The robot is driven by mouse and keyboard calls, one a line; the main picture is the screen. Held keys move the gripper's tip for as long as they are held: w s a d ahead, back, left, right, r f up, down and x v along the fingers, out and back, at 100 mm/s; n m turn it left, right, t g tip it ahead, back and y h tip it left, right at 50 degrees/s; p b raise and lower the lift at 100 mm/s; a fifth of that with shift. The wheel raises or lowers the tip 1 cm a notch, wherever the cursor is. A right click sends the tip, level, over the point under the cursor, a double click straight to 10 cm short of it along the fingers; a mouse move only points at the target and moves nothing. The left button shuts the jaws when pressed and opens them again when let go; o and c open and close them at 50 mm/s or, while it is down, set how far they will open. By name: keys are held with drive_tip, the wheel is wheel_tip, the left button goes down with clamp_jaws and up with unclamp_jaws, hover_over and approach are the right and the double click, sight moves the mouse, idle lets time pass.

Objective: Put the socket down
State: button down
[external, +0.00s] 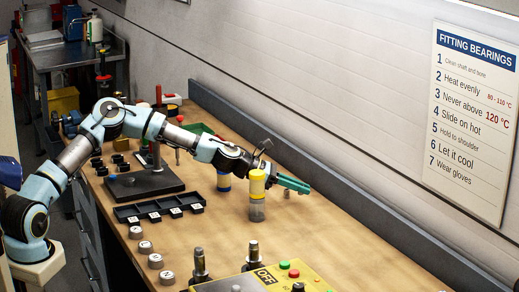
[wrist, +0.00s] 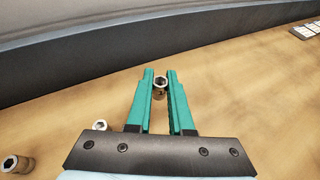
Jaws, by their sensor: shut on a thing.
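My gripper (external: 296,184) reaches out over the wooden bench (external: 340,245), past a yellow-capped jar. In the wrist view its two green fingers (wrist: 160,76) are shut on a small metal socket (wrist: 160,88), held near the fingertips with its open end showing. The held socket is hard to make out in the external view. I cannot tell whether it touches the bench or hangs just above it. Two other metal sockets stand on the bench at the left of the wrist view, one close to the gripper (wrist: 100,125) and one at the lower left (wrist: 15,164).
A black tray (external: 160,209), a black stand (external: 145,183) and a yellow control box (external: 270,279) are on the bench. A grey back rail (external: 345,183) runs along the wall.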

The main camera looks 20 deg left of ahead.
sight(298, 208)
drive_tip(key=shift+f, duration=2.2)
drive_tip(key=shift+f, duration=0.15)
drive_tip(key=c, duration=0.8)
unclamp_jaws()
drive_tip(key=shift+a+r, duration=0.15)
drive_tip(key=shift+r, duration=0.05)
drive_tip(key=b+v, duration=0.2)
drive_tip(key=v, duration=0.9)
drive_tip(key=shift+s+a+r, duration=0.1)
drive_tip(key=shift+s+a, duration=0.05)
drive_tip(key=shift+a, duration=0.15)
